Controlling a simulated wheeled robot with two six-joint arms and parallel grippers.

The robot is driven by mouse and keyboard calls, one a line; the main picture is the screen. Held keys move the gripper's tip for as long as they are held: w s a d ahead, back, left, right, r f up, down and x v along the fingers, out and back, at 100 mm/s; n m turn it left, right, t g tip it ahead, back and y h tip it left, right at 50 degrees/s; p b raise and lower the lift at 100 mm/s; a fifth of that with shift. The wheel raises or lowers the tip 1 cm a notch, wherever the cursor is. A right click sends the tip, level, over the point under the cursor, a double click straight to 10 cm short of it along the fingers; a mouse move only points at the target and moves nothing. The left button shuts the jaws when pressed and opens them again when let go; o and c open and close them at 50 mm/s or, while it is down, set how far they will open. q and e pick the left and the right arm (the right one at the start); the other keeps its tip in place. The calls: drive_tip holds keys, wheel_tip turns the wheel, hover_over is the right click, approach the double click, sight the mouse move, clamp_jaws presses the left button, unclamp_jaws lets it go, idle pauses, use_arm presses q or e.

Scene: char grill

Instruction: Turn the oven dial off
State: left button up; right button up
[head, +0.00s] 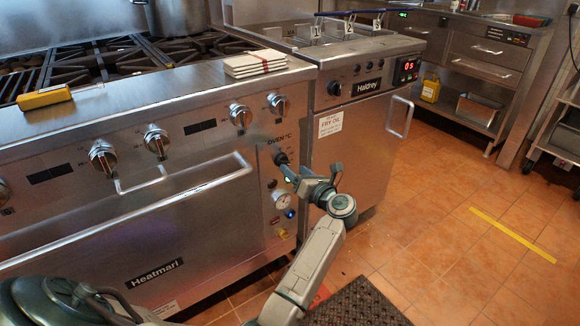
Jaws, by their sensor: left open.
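The oven dial (280,157) is a small black knob under the "OVEN °C" label on the right side of the stainless steel range front (225,205). My left gripper (291,176) is open, with its fingertips just below and right of the dial. I cannot tell whether a fingertip touches the dial. The gripper and wrist hide part of the panel beside the dial. The dial's pointer mark is too small to read. My right gripper is out of view.
Burner knobs (241,116) line the range front above an oven door handle (185,178). A temperature gauge (281,200) sits below the dial. A fryer (362,125) with a protruding door handle (400,118) stands to the right. Open tiled floor (440,230) lies at right.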

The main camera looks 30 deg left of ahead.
sight(286, 163)
use_arm(q)
drive_tip(key=shift+x, duration=2.25)
drive_tip(key=shift+c, duration=0.5)
